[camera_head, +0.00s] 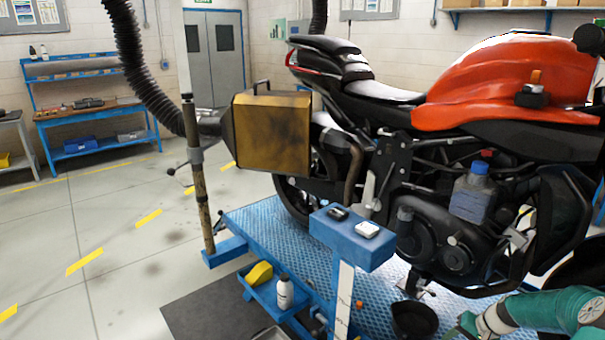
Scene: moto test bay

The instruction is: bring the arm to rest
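My arm, teal with a white cuff, comes in at the bottom right corner, low in front of the motorcycle (480,85). Its end, where my gripper (462,327) is, lies at the bottom edge, just right of a black round pan (414,319). The end is small and partly cut off, so its fingers cannot be made out. I see nothing clearly held in it.
The motorcycle stands on a blue lift platform (262,222). A blue stand (352,240) carries a black and a white item. A blue-capped bottle (472,195) is by the engine. A yellow-brown box (272,130) hangs behind. Floor at left is open.

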